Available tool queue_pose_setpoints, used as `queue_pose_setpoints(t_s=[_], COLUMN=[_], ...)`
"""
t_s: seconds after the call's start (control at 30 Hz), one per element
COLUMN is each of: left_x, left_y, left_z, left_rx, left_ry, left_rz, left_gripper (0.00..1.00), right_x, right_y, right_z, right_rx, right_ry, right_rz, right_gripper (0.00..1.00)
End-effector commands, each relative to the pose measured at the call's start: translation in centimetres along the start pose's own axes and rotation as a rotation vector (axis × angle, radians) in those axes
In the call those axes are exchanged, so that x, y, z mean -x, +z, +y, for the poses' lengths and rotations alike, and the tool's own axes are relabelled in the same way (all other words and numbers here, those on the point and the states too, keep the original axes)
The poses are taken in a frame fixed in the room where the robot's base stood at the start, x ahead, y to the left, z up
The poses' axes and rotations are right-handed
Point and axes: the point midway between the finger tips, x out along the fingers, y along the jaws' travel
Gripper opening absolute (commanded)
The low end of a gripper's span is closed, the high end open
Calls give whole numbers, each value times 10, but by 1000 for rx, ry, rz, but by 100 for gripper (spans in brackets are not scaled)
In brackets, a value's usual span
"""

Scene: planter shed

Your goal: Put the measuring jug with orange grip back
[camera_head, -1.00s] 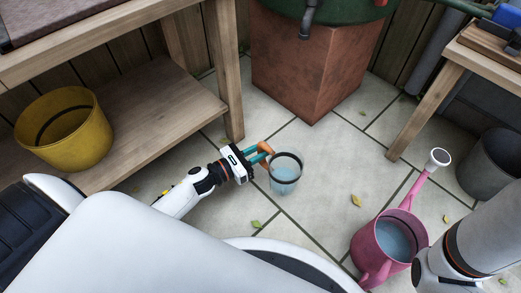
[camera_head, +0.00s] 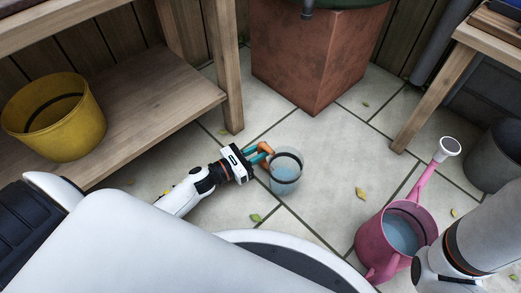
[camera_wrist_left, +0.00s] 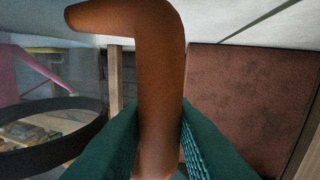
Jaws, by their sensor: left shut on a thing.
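The measuring jug (camera_head: 285,176) is clear with a dark band near its rim and holds bluish liquid. It is upright over the paved floor; I cannot tell whether it touches it. Its orange grip (camera_head: 266,148) faces my left gripper (camera_head: 262,155). The left gripper's teal fingers are shut on the grip, which fills the middle of the left wrist view (camera_wrist_left: 160,90). The jug's clear wall and dark band (camera_wrist_left: 60,140) show at the left there. My right arm shows at the lower right in the head view, but its gripper is not visible.
A pink watering can (camera_head: 397,236) with water stands at the right. A yellow bucket (camera_head: 55,120) sits on the wooden bench's low shelf (camera_head: 150,105). A terracotta block (camera_head: 315,60) stands behind the jug, and a grey bucket (camera_head: 494,158) at far right. Floor between is mostly clear.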

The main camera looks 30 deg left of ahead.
Motion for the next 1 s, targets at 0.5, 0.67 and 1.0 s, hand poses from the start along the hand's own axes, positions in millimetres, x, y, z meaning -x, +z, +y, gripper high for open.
queue_pose_setpoints(t_s=[0.5, 0.67, 1.0], left_x=[0, 0, 0], left_y=[9, 10, 12], left_z=[-1, -1, -1], left_rx=[0, -1, -1], left_ry=[0, 0, -1], left_rz=[2, 2, -2], left_gripper=[0, 27, 47], right_x=[2, 2, 2], right_y=[0, 0, 0], right_z=[0, 0, 0], right_rx=[0, 1, 1], right_ry=[0, 0, 0], right_rz=[1, 1, 1], right_gripper=[36, 36, 36])
